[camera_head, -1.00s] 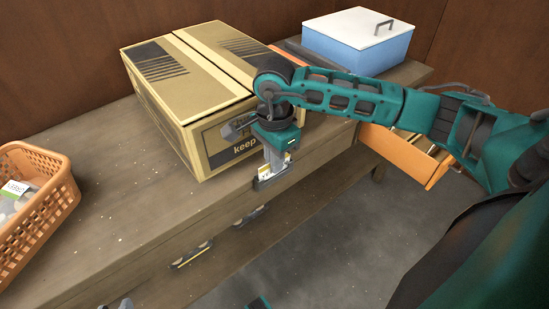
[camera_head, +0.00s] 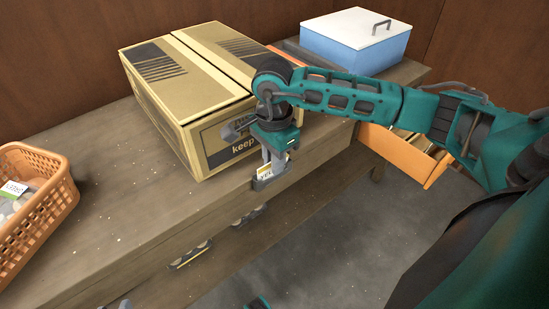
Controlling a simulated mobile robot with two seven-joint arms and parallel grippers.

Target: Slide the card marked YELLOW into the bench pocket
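The YELLOW card (camera_head: 264,171), white with a yellow patch and partly readable lettering, is upright at the bench's front edge. Its lower part is hidden by the grey bench pocket (camera_head: 262,184); how deep it sits I cannot tell. My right gripper (camera_head: 269,164) points down just above the pocket, with its fingers at the card; it appears shut on it, though the fingers partly cover the card. Only a small grey tip, probably of my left gripper (camera_head: 125,304), shows at the bottom edge; its fingers cannot be made out.
A large cardboard box (camera_head: 195,95) stands right behind the pocket. An orange basket (camera_head: 40,225) with a labelled item is at the left. A blue box with a white lid (camera_head: 355,45) stands at the back right. An orange drawer (camera_head: 400,153) is open.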

